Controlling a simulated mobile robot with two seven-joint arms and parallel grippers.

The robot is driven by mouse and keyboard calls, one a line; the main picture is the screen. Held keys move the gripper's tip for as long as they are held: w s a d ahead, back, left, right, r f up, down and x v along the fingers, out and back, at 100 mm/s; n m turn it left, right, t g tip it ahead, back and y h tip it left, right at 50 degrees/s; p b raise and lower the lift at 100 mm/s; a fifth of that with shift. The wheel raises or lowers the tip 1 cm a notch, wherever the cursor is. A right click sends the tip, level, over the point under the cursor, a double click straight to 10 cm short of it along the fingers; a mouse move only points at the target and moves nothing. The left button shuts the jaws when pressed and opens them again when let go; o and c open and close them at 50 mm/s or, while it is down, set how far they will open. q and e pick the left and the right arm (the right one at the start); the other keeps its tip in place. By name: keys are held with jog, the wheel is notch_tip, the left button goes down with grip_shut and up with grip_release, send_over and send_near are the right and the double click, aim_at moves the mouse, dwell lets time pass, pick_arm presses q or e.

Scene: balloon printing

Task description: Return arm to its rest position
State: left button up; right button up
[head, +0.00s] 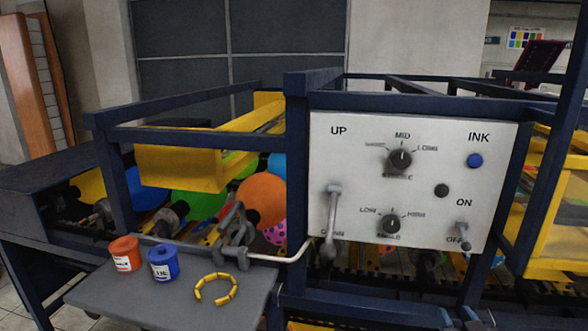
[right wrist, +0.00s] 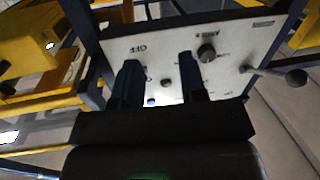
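My right gripper (head: 466,318) shows only as dark fingertips at the bottom edge of the head view, below the white control panel (head: 360,150). In the right wrist view, its two fingers (right wrist: 160,78) stand apart with nothing between them. The panel (right wrist: 130,45) fills the space beyond the fingers. My left gripper is in neither view. Most of my right arm is outside the head view.
The panel has an up/down lever (head: 332,215) hanging down, knobs, a blue ink button (head: 475,160) and an on/off switch (head: 462,235). A grey shelf (head: 150,300) holds a red jar (head: 124,254), a blue jar (head: 163,262) and a yellow ring (head: 216,289). Balloons sit behind navy rails.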

jog(key=s+a+f+g, duration=0.2)
jog(key=s+f+g, duration=0.1)
jog(key=s+f, duration=0.6)
jog(key=s+a+f+g+y, duration=0.1)
jog(key=s+a+f+g, duration=0.1)
jog(key=s+f, duration=0.8)
notch_tip(320, 180, down, 3)
jog(key=shift+a+r+n+g, duration=0.1)
jog(key=shift+a+n+g, duration=0.2)
jog(key=shift+n+g, duration=0.1)
